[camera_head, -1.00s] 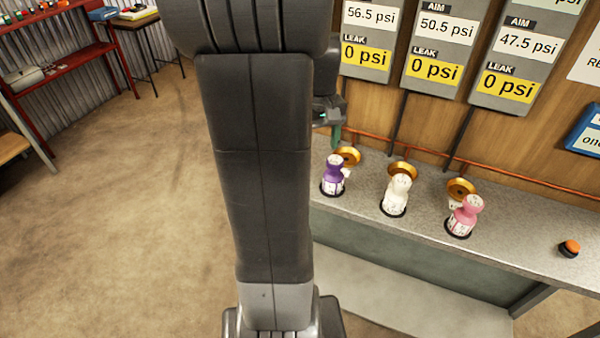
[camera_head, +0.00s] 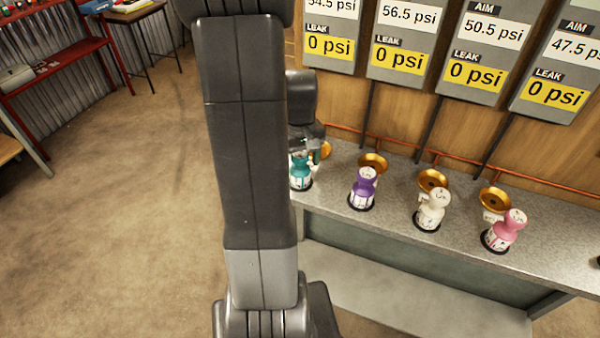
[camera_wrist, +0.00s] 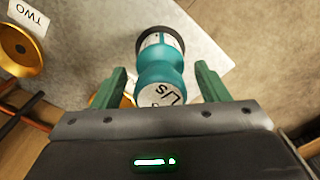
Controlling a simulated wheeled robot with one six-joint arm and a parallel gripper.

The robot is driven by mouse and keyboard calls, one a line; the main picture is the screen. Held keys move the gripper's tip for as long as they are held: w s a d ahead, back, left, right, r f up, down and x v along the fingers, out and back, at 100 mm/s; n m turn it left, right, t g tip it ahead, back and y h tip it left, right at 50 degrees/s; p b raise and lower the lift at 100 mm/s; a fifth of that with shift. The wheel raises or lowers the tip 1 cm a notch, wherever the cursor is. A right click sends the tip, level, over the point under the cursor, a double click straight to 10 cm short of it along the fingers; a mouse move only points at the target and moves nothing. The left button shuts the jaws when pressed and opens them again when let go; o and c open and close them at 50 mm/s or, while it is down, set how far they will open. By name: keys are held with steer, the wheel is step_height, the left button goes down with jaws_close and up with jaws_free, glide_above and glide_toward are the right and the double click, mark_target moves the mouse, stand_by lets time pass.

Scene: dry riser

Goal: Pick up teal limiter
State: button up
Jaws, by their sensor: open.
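The teal limiter (camera_head: 301,172) stands on the grey bench top, just right of my arm in the head view, which partly hides its left side. It has a teal waisted body, a white lettered top and a dark base ring. In the wrist view the teal limiter (camera_wrist: 160,75) lies ahead and between the two green fingers of my gripper (camera_wrist: 160,85). The fingers are apart, with a gap visible on each side of the limiter. In the head view my gripper (camera_head: 310,150) is right at the limiter's top.
Purple (camera_head: 363,188), white (camera_head: 433,210) and pink (camera_head: 504,231) limiters stand to the right along the bench (camera_head: 340,215). Brass discs (camera_head: 432,180) stand behind them, near an orange pipe along the wall. A "TWO" label (camera_wrist: 28,14) shows in the wrist view.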

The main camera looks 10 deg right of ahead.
steer(key=shift+s, duration=0.1)
steer(key=c, duration=1.3)
